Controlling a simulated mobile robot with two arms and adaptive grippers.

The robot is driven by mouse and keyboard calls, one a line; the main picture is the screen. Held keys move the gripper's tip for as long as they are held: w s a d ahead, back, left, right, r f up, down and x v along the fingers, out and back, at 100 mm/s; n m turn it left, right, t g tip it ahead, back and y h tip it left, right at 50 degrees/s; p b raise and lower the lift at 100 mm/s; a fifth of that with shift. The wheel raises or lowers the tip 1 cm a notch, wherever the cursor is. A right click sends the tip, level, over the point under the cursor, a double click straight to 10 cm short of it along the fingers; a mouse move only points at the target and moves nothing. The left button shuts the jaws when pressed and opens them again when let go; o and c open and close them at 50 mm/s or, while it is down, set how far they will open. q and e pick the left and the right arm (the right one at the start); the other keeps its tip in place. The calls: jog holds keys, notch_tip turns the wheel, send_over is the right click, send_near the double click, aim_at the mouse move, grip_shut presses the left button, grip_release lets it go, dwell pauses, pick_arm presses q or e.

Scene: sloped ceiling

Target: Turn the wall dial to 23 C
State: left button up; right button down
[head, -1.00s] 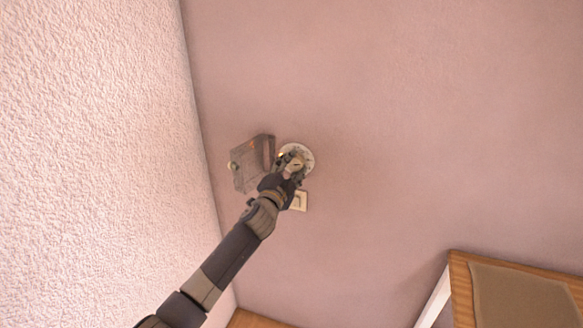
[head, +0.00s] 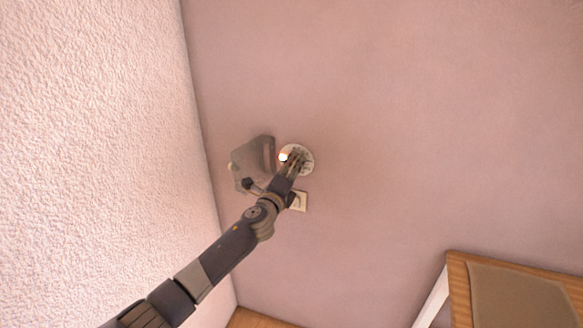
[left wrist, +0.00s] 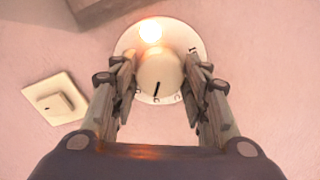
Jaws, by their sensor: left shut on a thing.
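The wall dial (head: 307,161) is a round pale plate on the pink wall. The left wrist view shows its plate (left wrist: 190,40) with a raised cream knob (left wrist: 158,74) in the middle. A dark pointer line on the knob points down, slightly left. A few dark marks lie along the rim, but I cannot read them. My left gripper (left wrist: 158,88) has one finger on each side of the knob and is shut on it. In the head view my left gripper (head: 292,163) covers part of the dial. My right gripper is not in view.
A grey translucent box or flap (head: 252,163) sticks out just left of the dial. A small square wall switch (head: 300,201) is just below; it also shows in the left wrist view (left wrist: 54,99). A rough white wall is at left, wooden furniture (head: 460,290) at lower right.

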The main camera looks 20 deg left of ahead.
pick_arm(q)
jog(key=m, duration=0.3)
jog(key=shift+m+p, duration=0.4)
jog(key=shift+f+m+p, duration=0.1)
jog(key=shift+m+p, duration=0.3)
jog(key=shift+m, duration=1.2)
jog(key=o, duration=1)
jog(key=shift+o, duration=0.2)
jog(key=shift+s, duration=0.1)
jog(key=s, duration=1.2)
jog(key=shift+a, duration=0.2)
